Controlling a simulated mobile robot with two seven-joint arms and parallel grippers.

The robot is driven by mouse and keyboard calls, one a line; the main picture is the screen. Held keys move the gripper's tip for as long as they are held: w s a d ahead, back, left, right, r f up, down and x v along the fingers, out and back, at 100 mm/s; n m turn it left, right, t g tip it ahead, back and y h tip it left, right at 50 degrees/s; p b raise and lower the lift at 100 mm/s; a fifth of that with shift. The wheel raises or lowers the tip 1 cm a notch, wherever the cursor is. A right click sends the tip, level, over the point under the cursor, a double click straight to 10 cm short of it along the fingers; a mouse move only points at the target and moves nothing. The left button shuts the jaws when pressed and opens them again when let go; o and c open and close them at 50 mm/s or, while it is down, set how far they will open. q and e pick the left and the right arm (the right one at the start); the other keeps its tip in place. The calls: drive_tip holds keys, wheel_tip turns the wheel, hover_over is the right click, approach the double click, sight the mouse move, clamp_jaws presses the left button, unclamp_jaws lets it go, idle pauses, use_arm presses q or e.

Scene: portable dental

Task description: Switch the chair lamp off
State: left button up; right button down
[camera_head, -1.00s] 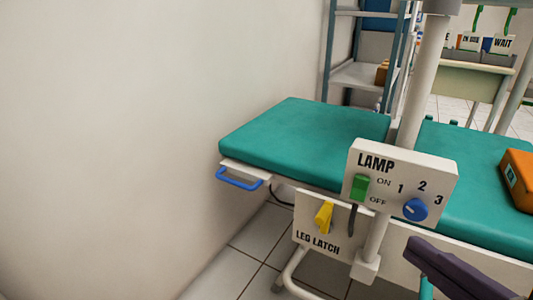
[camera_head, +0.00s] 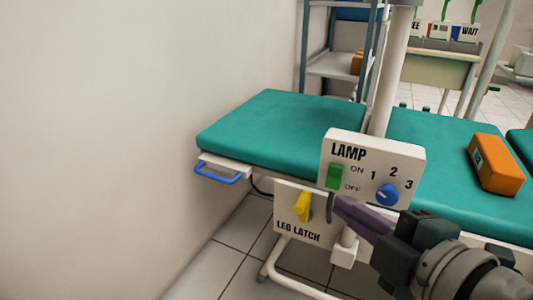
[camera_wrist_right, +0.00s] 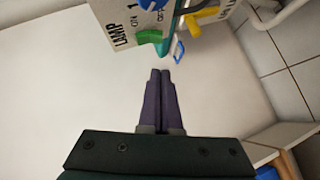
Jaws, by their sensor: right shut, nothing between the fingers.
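The lamp panel (camera_head: 372,165) is a white box on the chair's post, lettered LAMP, with ON and OFF marks. Its green switch (camera_head: 334,177) is at the left, beside ON and above OFF. A blue knob (camera_head: 387,195) is at the right, below the numbers 1, 2, 3. In the right wrist view, the green switch (camera_wrist_right: 148,36) sits beyond my fingers. My right gripper (camera_head: 337,205) is shut and empty, its purple fingertips just below the panel, near the OFF mark. It also shows in the wrist view (camera_wrist_right: 160,72), apart from the switch. My left gripper is not in view.
A LEG LATCH plate with a yellow lever (camera_head: 302,206) is left of my fingertips. A blue handle (camera_head: 217,173) sticks out from the green chair (camera_head: 280,130). An orange box (camera_head: 495,163) lies on the seat. A bare wall is at the left.

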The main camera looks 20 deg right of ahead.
sight(333, 189)
drive_tip(key=shift+w+d+f+b, duration=0.3)
drive_tip(key=shift+w+d, duration=0.2)
drive_tip(key=shift+w, duration=0.2)
drive_tip(key=shift+w+d+f+b, duration=0.2)
drive_tip(key=shift+w+d+f, duration=0.25)
drive_tip(key=shift+w, duration=0.2)
drive_tip(key=shift+w+d+f+b, duration=0.3)
drive_tip(key=shift+w+d, duration=0.2)
drive_tip(key=shift+w, duration=0.2)
drive_tip(key=b, duration=0.3)
drive_tip(key=shift+w+d+f+n+t, duration=0.2)
drive_tip(key=shift+w+f+n+t, duration=0.1)
drive_tip(key=shift+t, duration=0.1)
drive_tip(key=shift+s, duration=0.1)
